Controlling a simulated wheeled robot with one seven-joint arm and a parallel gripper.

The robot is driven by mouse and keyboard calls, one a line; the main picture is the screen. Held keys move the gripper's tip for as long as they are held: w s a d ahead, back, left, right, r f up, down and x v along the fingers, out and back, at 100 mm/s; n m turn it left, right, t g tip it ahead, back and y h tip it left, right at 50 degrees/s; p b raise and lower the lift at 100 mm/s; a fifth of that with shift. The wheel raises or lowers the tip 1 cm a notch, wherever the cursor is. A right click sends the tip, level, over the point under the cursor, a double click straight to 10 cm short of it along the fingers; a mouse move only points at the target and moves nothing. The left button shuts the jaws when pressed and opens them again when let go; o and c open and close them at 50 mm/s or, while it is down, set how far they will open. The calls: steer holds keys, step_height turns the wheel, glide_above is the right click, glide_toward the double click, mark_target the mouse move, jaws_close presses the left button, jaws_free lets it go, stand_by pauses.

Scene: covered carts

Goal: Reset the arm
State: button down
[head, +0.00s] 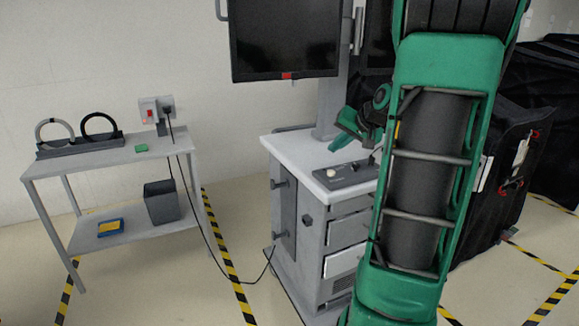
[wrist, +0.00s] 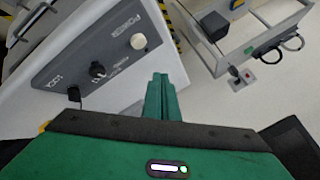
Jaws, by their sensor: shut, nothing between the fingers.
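My arm stands upright across the right half of the head view and hides part of the cart. My gripper (head: 342,138) is above the white cart top (head: 290,148), near the grey control panel (head: 350,178). In the wrist view the green fingers of my gripper (wrist: 160,82) are together, with nothing between them. The control panel (wrist: 75,50) is beside them there, with a pale round POWER button (wrist: 138,41), a black knob (wrist: 97,70) and a dark LOCK part (wrist: 74,93). I cannot tell the exact gap between fingertips and cart.
A dark monitor (head: 285,40) stands above the cart. A grey side table (head: 100,160) at left holds two rings (head: 98,124) and a socket box (head: 157,110). A black cable (head: 205,235) runs to the cart. Black-covered carts (head: 510,190) stand at right.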

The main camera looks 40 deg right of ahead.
steer(key=s+a+f+n+g, duration=0.1)
steer(key=s+a+f+g, duration=0.15)
steer(key=s+a, duration=0.4)
steer(key=s+a+f+n+g, duration=0.1)
steer(key=s+a+f+g, duration=0.15)
steer(key=a, duration=0.65)
steer(key=s+a+f+n+g, duration=0.1)
steer(key=s+a, duration=0.3)
steer(key=s, duration=0.4)
steer(key=s+a+f+n+g+y, duration=0.1)
steer(key=s+a+f+g, duration=0.2)
steer(key=s, duration=0.6)
steer(key=a+f, duration=0.1)
steer(key=a, duration=0.1)
steer(key=shift+a, duration=0.3)
